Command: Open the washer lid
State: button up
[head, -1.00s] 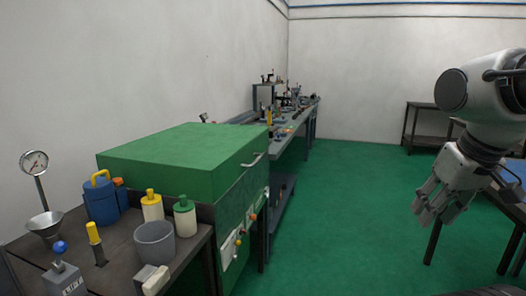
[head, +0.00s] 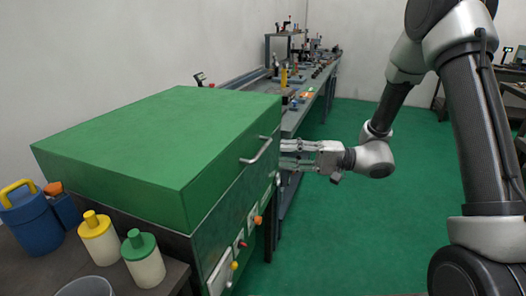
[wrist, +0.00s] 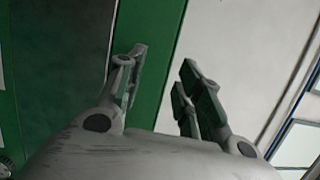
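The green washer lid (head: 150,130) is down on the washer body (head: 235,215), a box at the left of the head view. A metal bar handle (head: 257,150) is on the lid's front face. My gripper (head: 284,156) is just right of the handle in the head view, fingers pointing left. I cannot tell whether it touches the washer. In the wrist view my gripper (wrist: 157,90) has its fingers apart with nothing between them. A green washer surface (wrist: 158,60) shows behind the left finger. The handle is not clear in the wrist view.
A yellow-capped bottle (head: 99,238), a green-capped bottle (head: 142,258) and a blue jug (head: 32,218) stand left of the washer. Control knobs (head: 240,245) are on its front. A long bench (head: 310,95) runs behind. Green floor (head: 370,235) is open at the right.

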aim_at(263, 148)
jog(key=w+f+m+t, duration=0.3)
jog(key=w+f+t, duration=0.3)
jog(key=w, duration=0.1)
jog(key=shift+y, duration=0.3)
jog(key=x, duration=0.8)
jog(key=shift+r, duration=0.15)
grip_shut()
